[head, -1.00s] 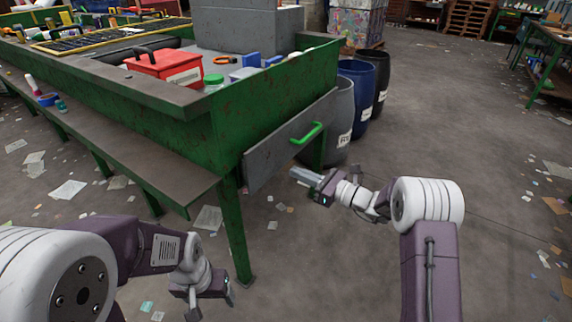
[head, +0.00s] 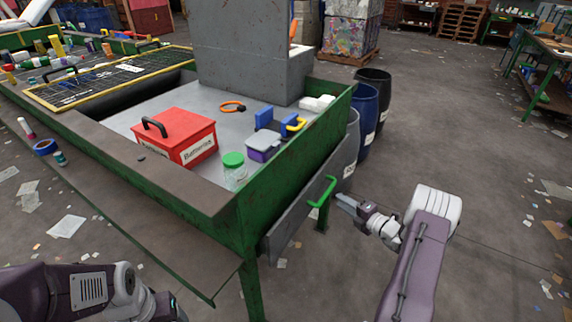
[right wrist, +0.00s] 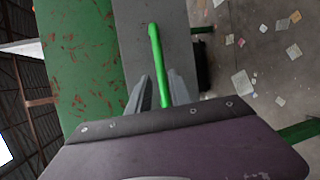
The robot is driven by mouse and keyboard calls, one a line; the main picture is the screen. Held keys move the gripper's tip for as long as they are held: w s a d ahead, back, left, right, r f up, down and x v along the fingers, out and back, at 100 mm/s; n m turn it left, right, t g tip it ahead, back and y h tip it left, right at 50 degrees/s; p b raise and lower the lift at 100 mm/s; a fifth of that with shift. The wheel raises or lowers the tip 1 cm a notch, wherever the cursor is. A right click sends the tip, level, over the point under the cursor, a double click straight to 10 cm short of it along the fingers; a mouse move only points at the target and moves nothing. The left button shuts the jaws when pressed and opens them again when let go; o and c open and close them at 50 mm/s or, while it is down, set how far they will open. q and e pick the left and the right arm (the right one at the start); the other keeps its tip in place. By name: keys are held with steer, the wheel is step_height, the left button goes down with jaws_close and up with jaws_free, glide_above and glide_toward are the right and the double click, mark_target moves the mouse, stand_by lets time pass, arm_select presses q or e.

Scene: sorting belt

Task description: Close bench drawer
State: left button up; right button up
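The bench drawer shows its flat grey front (head: 290,226) under the green end wall of the bench (head: 262,203). How far the drawer stands out is hard to tell from this angle. Its green bar handle (head: 322,194) sticks out from the front. My right gripper (head: 343,201) is just to the right of the handle. In the right wrist view its two grey fingers (right wrist: 160,90) are apart, with the green handle (right wrist: 155,50) running between them. Whether they touch it is not clear. My left gripper (head: 168,308) is low at the bottom edge, its fingers mostly hidden.
On the bench top are a red battery box (head: 175,137), a green-lidded jar (head: 234,170) and a purple-grey container (head: 264,145). Barrels (head: 365,107) stand behind the drawer end. The floor to the right is open, with scattered paper.

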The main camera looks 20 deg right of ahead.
mark_target(328, 190)
steer(key=shift+m, duration=0.4)
steer(key=shift+d+b+x, duration=0.15)
steer(key=shift+b+x, duration=0.55)
steer(key=shift+x, duration=1.45)
steer(key=shift+d+b+x, duration=0.15)
steer(key=shift+b+x, duration=0.55)
steer(key=shift+x, duration=1.4)
steer(key=shift+w, duration=0.1)
steer(key=shift+c, duration=0.4)
jaws_close()
steer(key=shift+f, duration=0.1)
